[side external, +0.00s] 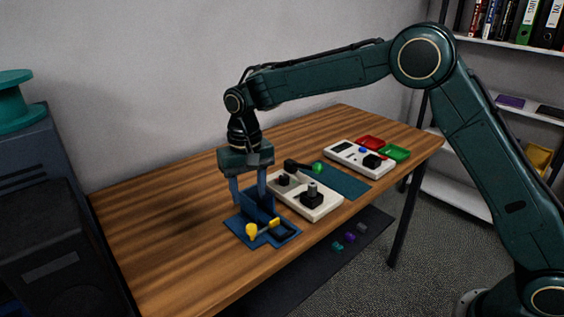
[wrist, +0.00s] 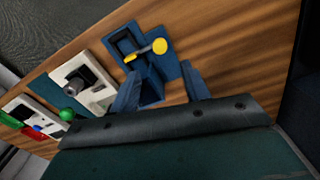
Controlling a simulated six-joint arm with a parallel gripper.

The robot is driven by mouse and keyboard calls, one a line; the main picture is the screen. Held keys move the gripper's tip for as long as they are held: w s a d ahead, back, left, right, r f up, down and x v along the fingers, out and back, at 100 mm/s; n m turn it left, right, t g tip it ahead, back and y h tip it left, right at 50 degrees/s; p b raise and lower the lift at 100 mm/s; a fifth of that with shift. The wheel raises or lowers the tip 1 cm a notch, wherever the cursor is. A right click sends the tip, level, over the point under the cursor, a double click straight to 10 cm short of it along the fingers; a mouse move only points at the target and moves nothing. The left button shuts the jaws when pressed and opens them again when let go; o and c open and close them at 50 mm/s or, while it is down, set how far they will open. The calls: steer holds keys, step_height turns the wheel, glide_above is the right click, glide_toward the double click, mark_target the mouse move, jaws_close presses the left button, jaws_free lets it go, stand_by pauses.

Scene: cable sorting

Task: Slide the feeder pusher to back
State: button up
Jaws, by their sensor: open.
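The feeder (side external: 238,223) is a dark blue fixture with a flat base and an upright blue block, near the front left of the table. The feeder pusher has a round yellow knob (side external: 251,231) and a smaller yellow part (side external: 274,223); the knob also shows in the wrist view (wrist: 159,46). My gripper (side external: 249,199) points down above the feeder. Its two blue fingers are apart, with the feeder's upright block (wrist: 151,84) appearing between them in the wrist view. It holds nothing visible. Whether a finger touches the block cannot be told.
A white panel (side external: 327,210) with black fittings stands right of the feeder, with a green-knobbed lever (side external: 317,167) behind. Further right are a teal mat (side external: 345,187), another white panel (side external: 341,158), and red (side external: 370,142) and green (side external: 397,153) trays. The table's left is clear.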

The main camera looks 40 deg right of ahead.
mark_target(251, 227)
step_height(251, 227, down, 10)
steer(key=shift+f, duration=0.15)
stand_by(0.3)
jaws_close()
